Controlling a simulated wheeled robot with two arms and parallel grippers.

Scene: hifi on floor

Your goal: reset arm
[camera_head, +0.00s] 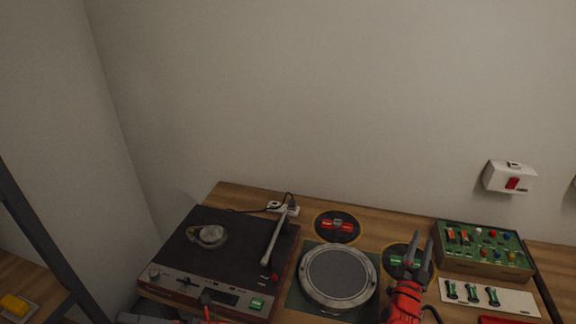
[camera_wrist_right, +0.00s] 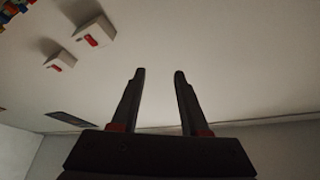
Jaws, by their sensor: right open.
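My right gripper (camera_head: 420,254) reaches in from the lower right in the head view, above the table. Its two dark fingers point up and are apart, with nothing between them. The right wrist view shows the same open fingers (camera_wrist_right: 160,100) against the plain wall. In the head view a red and dark arm tip (camera_head: 206,304) shows at the bottom left, in front of the record player (camera_head: 215,238). I cannot make out left gripper fingers there.
The wooden table (camera_head: 400,222) holds a round metal platter (camera_head: 338,274), a green component box (camera_head: 483,250) and a white strip with green parts (camera_head: 489,296). A dark round pad (camera_head: 337,226) holds a red part. A white wall box (camera_head: 509,177) has a red switch.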

